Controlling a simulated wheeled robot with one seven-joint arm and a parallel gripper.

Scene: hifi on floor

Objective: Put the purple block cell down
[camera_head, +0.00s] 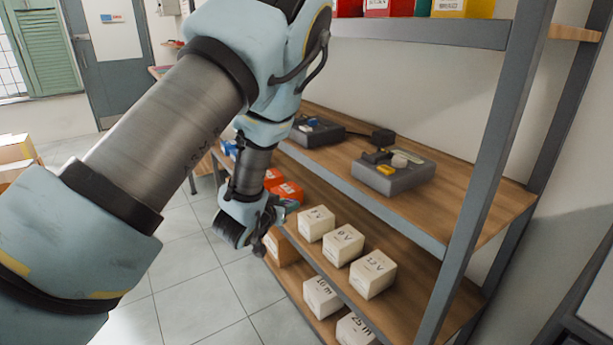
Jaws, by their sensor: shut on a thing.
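My gripper (270,222) is at the left end of the middle shelf board, in front of the shelf's open side and pointing toward it. Its dark fingers are small and partly hidden by my wrist. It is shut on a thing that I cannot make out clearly. No purple block shows plainly anywhere in view. A small teal item (291,204) shows right beside the fingers; I cannot tell whether they touch.
White boxes (343,246) with printed labels line the middle shelf right of my gripper. Orange-red boxes (288,191) stand behind it. More white boxes (322,296) are below. Grey trays (393,174) sit on the board above. A grey post (484,165) bounds the right. The tiled floor (183,280) is clear.

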